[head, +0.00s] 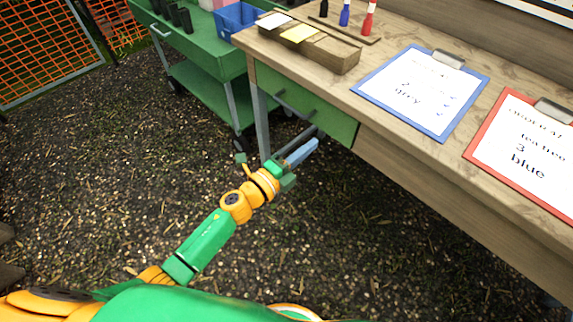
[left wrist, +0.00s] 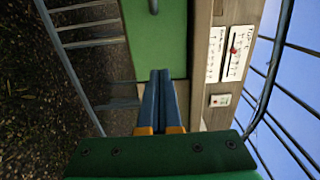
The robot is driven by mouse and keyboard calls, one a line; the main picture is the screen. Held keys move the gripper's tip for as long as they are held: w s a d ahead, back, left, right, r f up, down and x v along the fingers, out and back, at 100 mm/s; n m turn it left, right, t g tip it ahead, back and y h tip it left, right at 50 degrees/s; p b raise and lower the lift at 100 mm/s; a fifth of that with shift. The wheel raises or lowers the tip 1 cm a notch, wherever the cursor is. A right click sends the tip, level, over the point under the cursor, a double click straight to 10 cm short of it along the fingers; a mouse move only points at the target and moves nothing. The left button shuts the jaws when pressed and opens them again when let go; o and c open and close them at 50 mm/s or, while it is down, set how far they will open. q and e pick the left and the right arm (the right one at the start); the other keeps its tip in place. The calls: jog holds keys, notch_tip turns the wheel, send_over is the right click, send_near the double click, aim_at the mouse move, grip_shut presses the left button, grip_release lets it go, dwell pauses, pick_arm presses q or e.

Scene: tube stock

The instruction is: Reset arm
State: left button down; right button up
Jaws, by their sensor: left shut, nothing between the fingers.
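My left arm reaches from the lower left of the head view. Its left gripper (head: 300,152) is in front of the desk's green drawer (head: 305,108), below the desk top. In the left wrist view the left gripper's two blue fingers (left wrist: 159,100) lie side by side, shut, with nothing between them. The green drawer front (left wrist: 158,45) is beyond them, and the drawer looks closed. Whether the fingertips touch the desk, I cannot tell. My right gripper shows in neither view.
The wooden desk (head: 395,130) carries a blue clipboard (head: 420,92), a red clipboard (head: 530,150), a wooden box (head: 335,55) and several markers. A green cart (head: 205,90) with a blue bin (head: 236,20) stands left of it. The gravel ground (head: 360,240) is open.

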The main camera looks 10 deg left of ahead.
pick_arm(q)
jog(key=v, duration=0.6)
jog(key=s+a+f+n+g+y+p, duration=0.2)
jog(key=a+f+n+y+p, duration=0.15)
jog(key=f+n, duration=0.3)
jog(key=s+a+f+n+g+y+p, duration=0.1)
jog(key=s+a+f+n+y+p, duration=0.1)
jog(key=a+f+n+y, duration=0.45)
jog(key=s+a+f+n+g+p, duration=0.1)
jog(key=s+f+n+g, duration=0.2)
jog(key=s, duration=0.7)
jog(key=s+a+f+n+g+p, duration=0.1)
jog(key=s+f+n+g+p, duration=0.1)
jog(key=s+f, duration=0.4)
jog(key=s+a+f+n+g+p, duration=0.1)
jog(key=s+f+n+g, duration=0.3)
jog(key=s, duration=1)
jog(key=shift+f+n+g+y+p, duration=0.3)
jog(key=shift+f+n+g+p, duration=0.1)
jog(key=shift+f+g, duration=0.4)
jog(key=shift+s+a, duration=0.1)
jog(key=shift+a, duration=0.05)
